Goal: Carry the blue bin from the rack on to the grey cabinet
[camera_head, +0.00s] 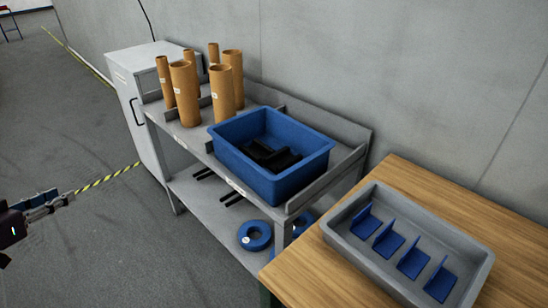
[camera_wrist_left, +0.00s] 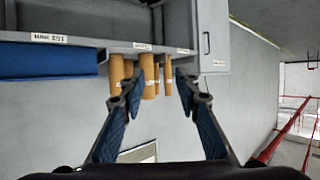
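The blue bin (camera_head: 270,182) stands on the top shelf of the grey rack (camera_head: 210,160), at its near end, with black parts inside. It also shows at the left of the left wrist view (camera_wrist_left: 45,62). The grey cabinet (camera_head: 150,112) stands at the far end of the rack; the part of its top that shows is bare. It is also at the top of the left wrist view (camera_wrist_left: 212,45). My left gripper (camera_head: 62,200) is at the left edge, well apart from bin and rack. In the left wrist view its fingers (camera_wrist_left: 155,92) are spread and empty. My right gripper is not in view.
Several brown cardboard tubes (camera_head: 184,95) stand on the rack between bin and cabinet. Blue rings (camera_head: 255,236) lie on the lower shelf. A wooden table (camera_head: 420,185) at right holds a grey tray (camera_head: 345,250) with blue brackets. The floor left of the rack is clear.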

